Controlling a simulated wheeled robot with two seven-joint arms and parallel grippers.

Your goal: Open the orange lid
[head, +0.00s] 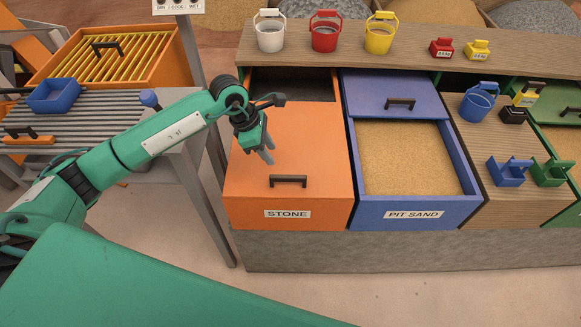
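The orange lid (285,140) covers the front of the orange bin labelled STONE (250,214). Its black handle (288,181) is near the front edge. A dark gap shows behind the lid at the back of the bin. My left gripper (267,154) points down above the lid, behind and left of the handle and apart from it. Its two fingers look spread, with nothing between them. My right gripper is out of view.
A blue bin labelled PIT SAND (472,203) adjoins on the right, its blue lid (380,96) at the back and sand showing in front. White (270,36), red (324,36) and yellow (379,38) buckets stand on the back shelf. A slatted table (95,108) is at left.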

